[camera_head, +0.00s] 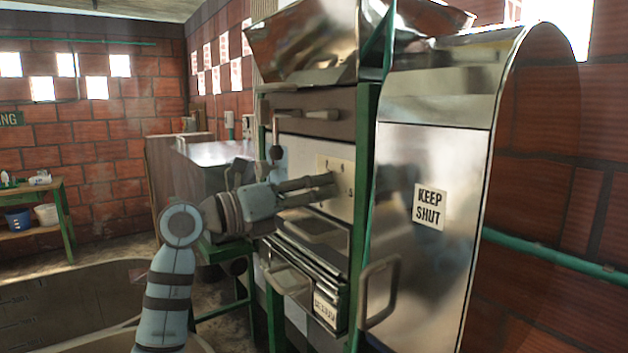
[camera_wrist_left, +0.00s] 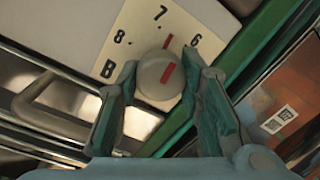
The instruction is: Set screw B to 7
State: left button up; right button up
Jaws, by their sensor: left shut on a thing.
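Screw B is a round pale knob (camera_wrist_left: 158,75) with a red mark on its face, in the left wrist view. It sits on a cream dial plate (camera_wrist_left: 105,50) printed with B, 8, 7 and 6. In the head view, my left gripper (camera_head: 330,187) reaches the plate on the machine front and hides the knob. My right gripper is in neither view.
A green frame post (camera_head: 363,190) stands just right of the dial plate. A metal cover (camera_head: 428,200) marked KEEP SHUT, with a handle (camera_head: 380,290), is farther right. A lever with a dark ball (camera_head: 276,153) hangs above my left gripper. Metal trays (camera_head: 305,262) jut out below.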

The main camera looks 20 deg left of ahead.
pick_arm(q)
jog(key=n+p, duration=0.3)
jog(key=shift+r+n, duration=0.15)
jog(key=shift+n, duration=0.25)
jog(key=shift+n+t+p, duration=0.3)
jog(key=shift+n+p, duration=0.2)
jog(key=shift+p, duration=0.05)
jog(key=o, duration=1.2)
jog(key=shift+c, duration=0.2)
